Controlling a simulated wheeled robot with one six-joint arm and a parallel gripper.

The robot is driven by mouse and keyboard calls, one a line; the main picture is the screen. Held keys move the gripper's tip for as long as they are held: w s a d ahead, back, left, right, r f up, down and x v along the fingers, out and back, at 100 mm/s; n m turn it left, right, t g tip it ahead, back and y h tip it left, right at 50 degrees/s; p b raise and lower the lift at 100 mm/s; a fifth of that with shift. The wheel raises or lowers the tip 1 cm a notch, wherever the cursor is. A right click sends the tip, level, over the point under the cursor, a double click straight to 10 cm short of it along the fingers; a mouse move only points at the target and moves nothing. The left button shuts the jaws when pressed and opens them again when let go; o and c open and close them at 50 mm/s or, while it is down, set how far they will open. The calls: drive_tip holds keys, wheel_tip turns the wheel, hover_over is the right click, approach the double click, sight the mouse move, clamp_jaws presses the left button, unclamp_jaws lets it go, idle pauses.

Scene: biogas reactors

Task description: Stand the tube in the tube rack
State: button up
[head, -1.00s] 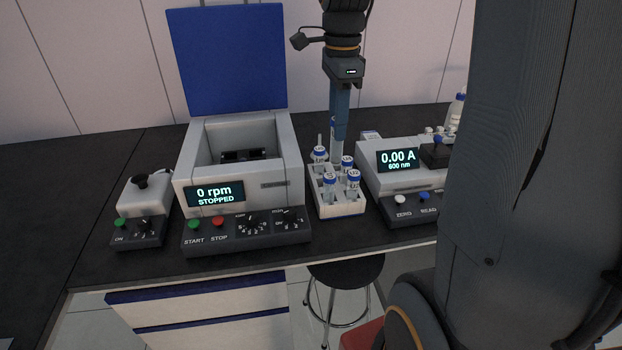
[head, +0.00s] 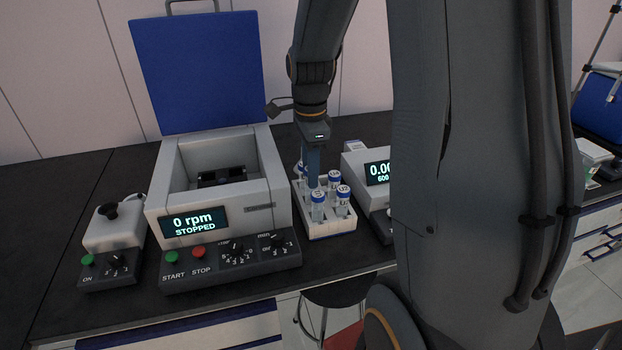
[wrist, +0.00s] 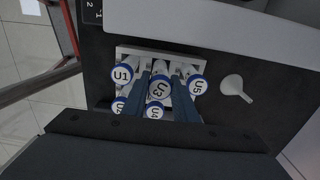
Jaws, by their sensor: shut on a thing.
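The white tube rack (head: 331,231) stands on the dark bench, between the centrifuge and the photometer, holding several blue-capped tubes. My gripper (head: 312,180) points down among the tubes at the rack. In the wrist view, my gripper (wrist: 165,104) has its two blue fingers on either side of the tube with cap U3 (wrist: 159,88) and is shut on it. Tube U3 is over the rack's middle area; whether its lower end is in a hole is hidden. Tubes U1 (wrist: 123,75), U5 (wrist: 198,85) and U4 (wrist: 155,110) stand around it. Another cap is partly covered.
The open centrifuge (head: 222,200) is close left of the rack, its blue lid raised. The photometer (head: 362,166) is close right, partly behind my arm. A white funnel (wrist: 236,88) lies beside the rack. A small ON-button device (head: 113,228) stands far left.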

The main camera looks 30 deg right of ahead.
drive_tip(key=shift+f, duration=1.3)
drive_tip(key=shift+f, duration=0.15)
drive_tip(key=o, duration=1.1)
drive_tip(key=shift+c, duration=0.2)
wheel_tip(320, 180, up, 12)
drive_tip(key=shift+r+b, duration=0.2)
drive_tip(key=shift+b, duration=0.9)
